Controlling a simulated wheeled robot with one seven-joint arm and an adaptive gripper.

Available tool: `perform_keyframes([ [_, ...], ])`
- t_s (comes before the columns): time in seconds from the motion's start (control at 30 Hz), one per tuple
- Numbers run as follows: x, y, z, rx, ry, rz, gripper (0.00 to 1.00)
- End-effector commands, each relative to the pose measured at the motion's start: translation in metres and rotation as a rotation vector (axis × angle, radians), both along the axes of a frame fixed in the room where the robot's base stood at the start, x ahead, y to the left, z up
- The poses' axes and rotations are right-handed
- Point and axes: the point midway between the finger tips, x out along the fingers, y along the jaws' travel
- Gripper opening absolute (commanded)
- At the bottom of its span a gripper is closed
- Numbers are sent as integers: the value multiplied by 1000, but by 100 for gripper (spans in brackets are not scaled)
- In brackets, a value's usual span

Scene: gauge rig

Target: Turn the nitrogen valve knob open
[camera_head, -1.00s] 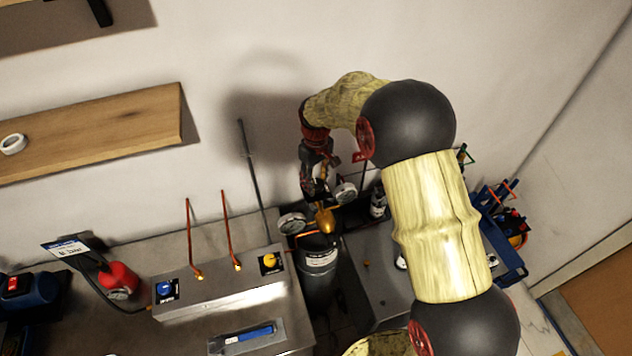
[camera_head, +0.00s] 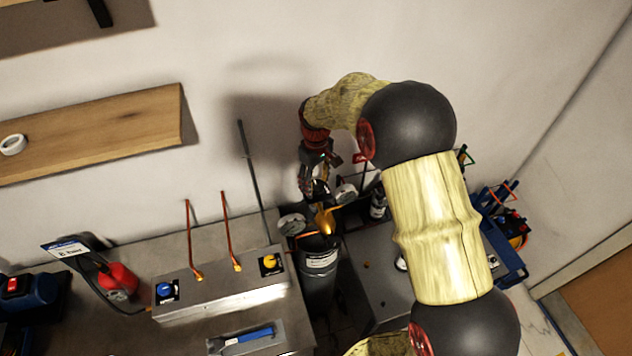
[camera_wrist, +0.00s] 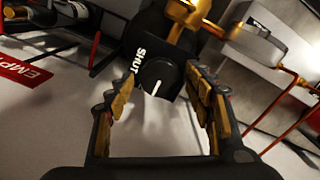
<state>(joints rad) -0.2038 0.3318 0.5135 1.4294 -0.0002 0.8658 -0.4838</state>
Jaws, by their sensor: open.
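A black round knob (camera_wrist: 161,77) with a white pointer line sits on a black plate marked SHUT in the wrist view. The pointer points down in the picture, away from the word SHUT. My gripper (camera_wrist: 158,88) is open, with one finger on each side of the knob; I cannot tell whether either finger touches it. In the head view my gripper (camera_head: 318,184) hangs over the brass regulator (camera_head: 325,221) and gauges at the dark cylinder (camera_head: 319,275). The knob is not clear in that view.
A metal box (camera_head: 225,290) with blue and yellow knobs and copper pipes stands left of the cylinder. A red EMPTY tag (camera_wrist: 22,70) shows in the wrist view. A wooden shelf (camera_head: 100,130) is on the wall. A blue crate (camera_head: 508,262) stands at right.

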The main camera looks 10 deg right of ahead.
Motion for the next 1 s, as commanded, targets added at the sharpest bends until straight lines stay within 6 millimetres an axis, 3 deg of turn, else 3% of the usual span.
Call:
perform_keyframes([
  [0.33, 0, 0, 1, 0, 0, -1, 57],
  [0.47, 1, 0, 12, 0, -1, -1, 57],
  [0.8, 1, 0, 78, 1, -3, 0, 57],
  [1.0, 1, 0, 107, 0, 0, 0, 57],
])
